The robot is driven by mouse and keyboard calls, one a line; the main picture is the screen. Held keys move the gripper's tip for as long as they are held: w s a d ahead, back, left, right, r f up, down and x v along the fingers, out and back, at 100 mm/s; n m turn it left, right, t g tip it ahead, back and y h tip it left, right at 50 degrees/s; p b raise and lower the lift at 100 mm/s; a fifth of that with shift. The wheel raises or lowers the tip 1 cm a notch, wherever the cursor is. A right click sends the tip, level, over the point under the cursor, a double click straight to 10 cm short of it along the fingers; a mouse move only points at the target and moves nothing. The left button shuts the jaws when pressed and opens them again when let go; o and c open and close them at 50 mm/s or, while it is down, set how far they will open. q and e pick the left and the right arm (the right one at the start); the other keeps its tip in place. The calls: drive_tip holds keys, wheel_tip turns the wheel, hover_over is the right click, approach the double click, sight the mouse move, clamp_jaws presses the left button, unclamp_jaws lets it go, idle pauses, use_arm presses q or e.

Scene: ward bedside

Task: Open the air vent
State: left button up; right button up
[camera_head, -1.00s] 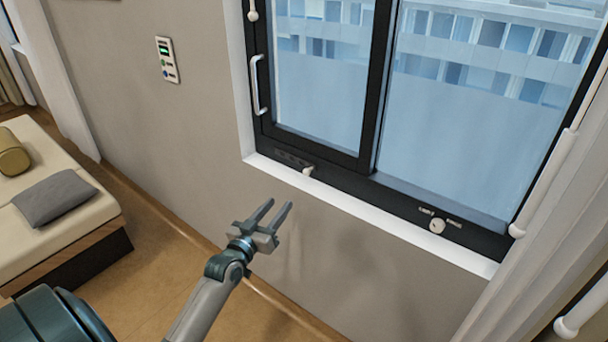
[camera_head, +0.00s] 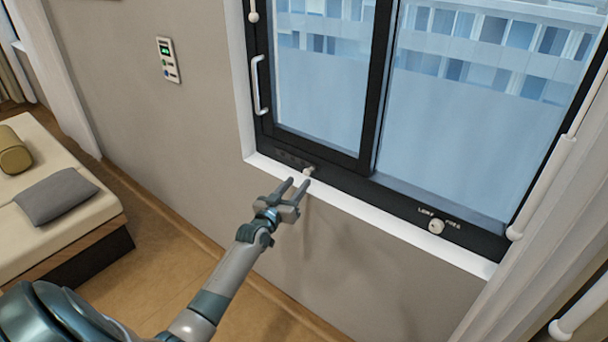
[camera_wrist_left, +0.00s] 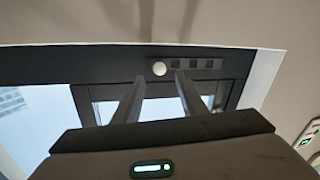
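The air vent (camera_head: 289,158) is a row of small dark slots in the lower window frame, left of centre. A small pale knob (camera_head: 308,171) sits at its right end. In the left wrist view, which looks upside down, the knob (camera_wrist_left: 159,68) lies between and just beyond my fingertips, with the vent slots (camera_wrist_left: 203,64) to its right. My left gripper (camera_head: 298,182) is open and empty, its fingers pointing at the knob; I cannot tell whether they touch it. My right gripper is out of view.
A second round knob (camera_head: 436,227) with small lettering is on the frame further right. A white handle (camera_head: 259,85) is on the sash. The white sill (camera_head: 385,225) runs below the frame. A wall panel (camera_head: 167,60) and a cushioned bench (camera_head: 85,220) are at left.

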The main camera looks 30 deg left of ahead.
sight(305, 174)
use_arm(q)
drive_tip(key=shift+w+a, duration=0.2)
drive_tip(key=shift+w, duration=1.25)
drive_tip(key=shift+w+a, duration=0.15)
drive_tip(key=shift+w, duration=1.3)
clamp_jaws()
